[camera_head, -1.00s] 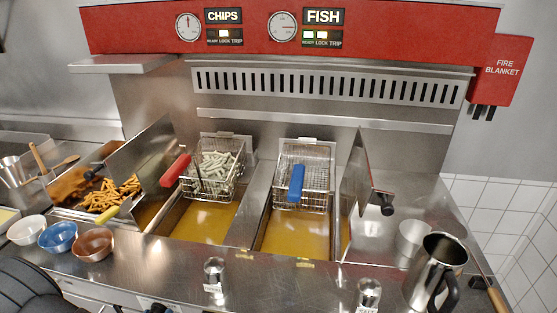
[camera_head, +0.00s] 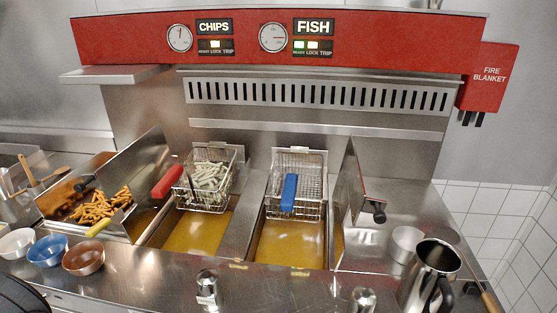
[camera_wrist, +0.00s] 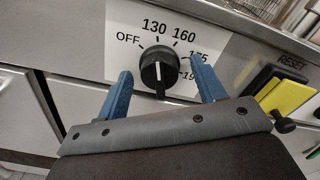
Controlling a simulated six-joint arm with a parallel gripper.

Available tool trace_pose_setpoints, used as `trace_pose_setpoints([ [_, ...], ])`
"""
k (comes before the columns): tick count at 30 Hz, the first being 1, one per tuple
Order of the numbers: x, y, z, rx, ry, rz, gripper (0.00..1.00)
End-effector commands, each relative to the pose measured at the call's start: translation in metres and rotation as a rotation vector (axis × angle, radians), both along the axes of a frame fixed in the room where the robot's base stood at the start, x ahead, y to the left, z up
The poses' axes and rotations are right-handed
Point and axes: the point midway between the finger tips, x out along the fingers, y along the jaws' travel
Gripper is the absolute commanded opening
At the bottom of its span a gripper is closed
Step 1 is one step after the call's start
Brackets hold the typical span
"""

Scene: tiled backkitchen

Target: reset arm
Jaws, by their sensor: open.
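My gripper (camera_wrist: 163,88) shows in the wrist view with its two blue fingers spread apart and nothing held between them. A black thermostat knob (camera_wrist: 158,68) on the fryer's front panel lies beyond the fingers, between them in the picture. Its dial plate (camera_wrist: 205,45) reads OFF, 130, 160 and higher numbers. Whether the fingers touch the knob cannot be told. In the head view only a dark part of my arm shows at the bottom left corner; the gripper is out of that view.
A RESET switch with a yellow cover (camera_wrist: 285,98) sits right of the knob. In the head view, a chips basket (camera_head: 207,185) and an empty basket (camera_head: 300,180) hang over the oil. Bowls (camera_head: 83,257), shakers (camera_head: 207,288) and a steel jug (camera_head: 425,275) stand along the counter's front.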

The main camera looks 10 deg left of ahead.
Motion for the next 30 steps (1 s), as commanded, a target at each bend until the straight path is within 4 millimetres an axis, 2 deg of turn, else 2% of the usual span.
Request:
trace_pose_setpoints([
  [18, -0.001, -0.001, 0.001, -0.493, 0.001, 0.001, 0.63],
  [24, -0.031, 0.0, 0.001, -0.519, -0.001, 0.004, 0.63],
  [30, 0.0, -0.002, 0.0, -0.494, 0.002, -0.003, 0.63],
])
